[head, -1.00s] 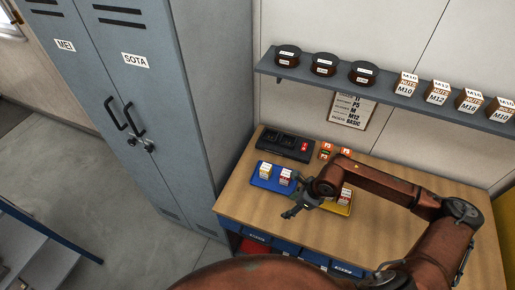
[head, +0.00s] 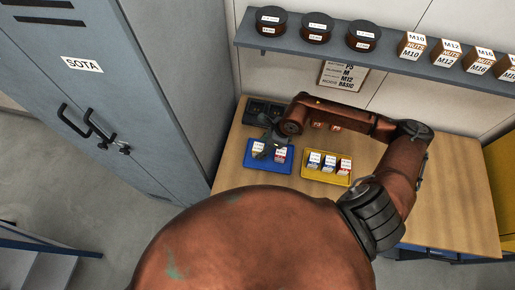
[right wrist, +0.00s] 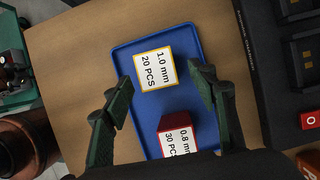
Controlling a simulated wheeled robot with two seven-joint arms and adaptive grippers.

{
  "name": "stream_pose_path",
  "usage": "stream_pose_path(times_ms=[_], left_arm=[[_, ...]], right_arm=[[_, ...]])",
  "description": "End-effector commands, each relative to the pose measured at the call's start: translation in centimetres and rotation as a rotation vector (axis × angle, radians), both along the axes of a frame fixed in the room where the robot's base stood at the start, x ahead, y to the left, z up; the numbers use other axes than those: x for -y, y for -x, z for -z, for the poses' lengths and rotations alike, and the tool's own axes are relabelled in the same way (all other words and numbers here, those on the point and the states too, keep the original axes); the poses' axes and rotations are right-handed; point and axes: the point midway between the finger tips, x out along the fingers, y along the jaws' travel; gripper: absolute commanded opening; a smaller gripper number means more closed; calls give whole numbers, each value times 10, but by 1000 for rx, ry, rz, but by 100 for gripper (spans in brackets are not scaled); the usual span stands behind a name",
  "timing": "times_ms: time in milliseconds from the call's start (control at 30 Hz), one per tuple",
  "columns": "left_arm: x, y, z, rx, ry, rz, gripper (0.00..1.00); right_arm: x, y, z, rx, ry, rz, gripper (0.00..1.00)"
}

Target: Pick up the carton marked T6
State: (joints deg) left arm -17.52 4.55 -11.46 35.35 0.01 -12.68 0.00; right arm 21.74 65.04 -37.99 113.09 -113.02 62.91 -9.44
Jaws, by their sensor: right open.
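In the right wrist view, a carton with a yellow-edged white label reading "1.0 mm 20 PCS" (right wrist: 156,69) stands in the blue tray (right wrist: 133,48). A red carton labelled "0.8 mm 30 PCS" (right wrist: 177,138) stands nearer in the same tray. My right gripper (right wrist: 160,84) is open above the tray, its fingers apart on either side of the yellow-edged carton and holding nothing. In the head view the gripper (head: 264,146) covers part of the blue tray (head: 268,169). No T6 mark is readable in either view. My left gripper is not in view.
A yellow tray (head: 327,181) with several cartons stands right of the blue tray. A shelf (head: 365,52) with tubs and nut boxes hangs above. The bench (head: 450,200) is clear at right.

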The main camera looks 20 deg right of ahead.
Motion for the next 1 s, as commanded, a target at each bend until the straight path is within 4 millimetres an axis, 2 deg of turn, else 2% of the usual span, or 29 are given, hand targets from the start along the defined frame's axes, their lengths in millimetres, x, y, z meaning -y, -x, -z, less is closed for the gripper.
stream_pose_path(times_ms=[100,267,533,1000], left_arm=[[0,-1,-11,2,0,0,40],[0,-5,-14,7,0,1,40],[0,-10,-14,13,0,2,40],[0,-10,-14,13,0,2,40]], right_arm=[[-11,-5,13,-2,-3,0,53],[-15,-10,31,0,-1,2,53],[-16,-11,36,0,0,0,53],[-16,-11,35,1,0,0,21]])
